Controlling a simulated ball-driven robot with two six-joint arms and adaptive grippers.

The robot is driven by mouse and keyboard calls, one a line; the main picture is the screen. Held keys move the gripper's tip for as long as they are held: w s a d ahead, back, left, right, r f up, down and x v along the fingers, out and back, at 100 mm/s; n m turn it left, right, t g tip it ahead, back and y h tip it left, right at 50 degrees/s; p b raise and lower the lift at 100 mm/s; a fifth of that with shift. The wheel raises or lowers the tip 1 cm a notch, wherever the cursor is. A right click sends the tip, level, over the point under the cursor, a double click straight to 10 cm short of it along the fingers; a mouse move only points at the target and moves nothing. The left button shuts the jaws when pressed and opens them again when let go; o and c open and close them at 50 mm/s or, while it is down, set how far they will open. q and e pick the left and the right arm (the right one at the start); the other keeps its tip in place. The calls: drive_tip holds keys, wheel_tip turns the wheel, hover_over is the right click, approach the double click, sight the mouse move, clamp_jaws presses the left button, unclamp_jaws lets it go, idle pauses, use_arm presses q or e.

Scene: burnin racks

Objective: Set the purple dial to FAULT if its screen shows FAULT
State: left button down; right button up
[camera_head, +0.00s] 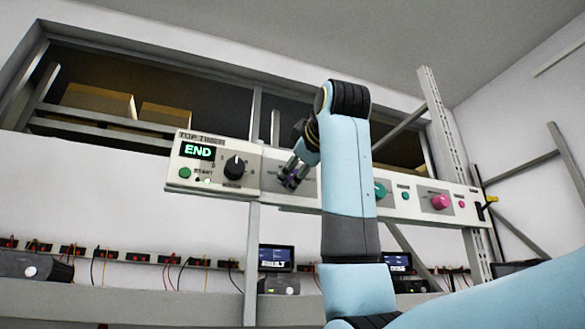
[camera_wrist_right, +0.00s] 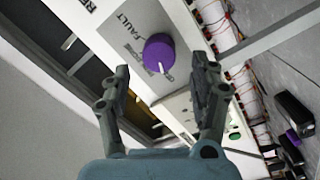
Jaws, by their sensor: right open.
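The purple dial (camera_wrist_right: 159,53) is on a light panel in the right wrist view. Its white pointer line faces down in that picture, away from the printed word FAULT at upper left. My right gripper (camera_wrist_right: 163,76) is open, with one finger on either side of the dial's lower edge; I cannot tell whether it touches. In the head view, my right gripper (camera_head: 293,170) is at the panel and hides most of the purple dial (camera_head: 291,181). I cannot tell which screen is the dial's own. My left gripper is not in view.
A black dial (camera_head: 234,168) sits beside a screen (camera_head: 198,151) reading END. A teal knob (camera_head: 379,190) and a pink knob (camera_head: 440,202) are further right. Below stand a monitor (camera_head: 276,257) and another monitor (camera_head: 397,262), their text too small to read. Cartons (camera_head: 98,100) are behind.

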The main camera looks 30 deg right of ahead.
sight(293, 176)
drive_tip(key=p+x, duration=0.1)
drive_tip(key=x, duration=0.2)
drive_tip(key=shift+w+d, duration=0.1)
drive_tip(key=shift+w, duration=0.15)
drive_tip(key=shift+s, duration=0.1)
drive_tip(key=shift+c, duration=0.2)
drive_tip(key=shift+c, duration=1)
drive_tip(key=c, duration=0.9)
